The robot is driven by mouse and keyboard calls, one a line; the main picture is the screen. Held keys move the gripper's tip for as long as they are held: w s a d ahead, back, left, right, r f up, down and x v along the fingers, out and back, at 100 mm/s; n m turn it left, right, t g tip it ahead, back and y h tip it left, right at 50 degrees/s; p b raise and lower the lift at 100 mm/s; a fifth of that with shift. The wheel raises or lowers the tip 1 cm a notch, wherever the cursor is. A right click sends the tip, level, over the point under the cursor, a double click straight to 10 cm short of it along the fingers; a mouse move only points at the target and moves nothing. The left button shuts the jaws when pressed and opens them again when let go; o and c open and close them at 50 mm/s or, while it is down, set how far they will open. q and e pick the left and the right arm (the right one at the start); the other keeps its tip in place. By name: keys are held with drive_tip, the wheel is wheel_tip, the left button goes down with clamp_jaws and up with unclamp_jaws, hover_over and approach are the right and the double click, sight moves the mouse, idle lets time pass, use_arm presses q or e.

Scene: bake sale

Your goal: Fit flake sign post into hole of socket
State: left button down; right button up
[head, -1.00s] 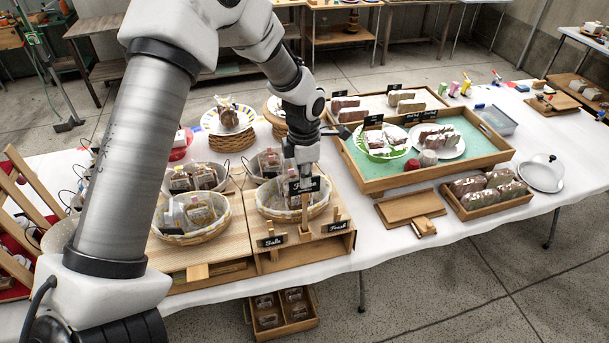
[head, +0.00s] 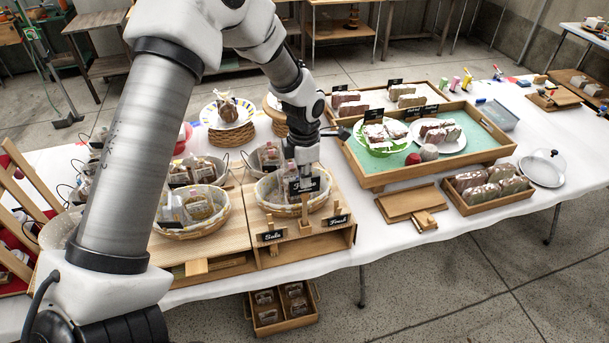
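My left gripper (head: 302,171) reaches down over the front of the right-hand wooden display stand and is shut on the flake sign (head: 312,186), a small black plate with white lettering, partly covered by the fingers. Its wooden post (head: 304,210) points down, roughly upright, in front of a wicker basket. The post's lower end is at a small wooden socket block (head: 305,229) on the stand's front edge, between two other black signs. The hole is too small to make out, so I cannot tell whether the post is inside it. My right gripper is out of view.
The Sale sign (head: 270,236) and Fresh sign (head: 335,221) stand close on either side. The wicker basket (head: 268,202) with bagged goods is right behind. A wooden tray (head: 376,183) lies to the right, with bare white cloth (head: 395,246) in front.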

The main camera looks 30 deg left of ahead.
use_arm(q)
drive_tip(key=shift+f+b, duration=0.3)
drive_tip(key=shift+f, duration=0.3)
drive_tip(key=c, duration=1.2)
unclamp_jaws()
drive_tip(key=shift+c, duration=0.2)
wheel_tip(320, 180, up, 12)
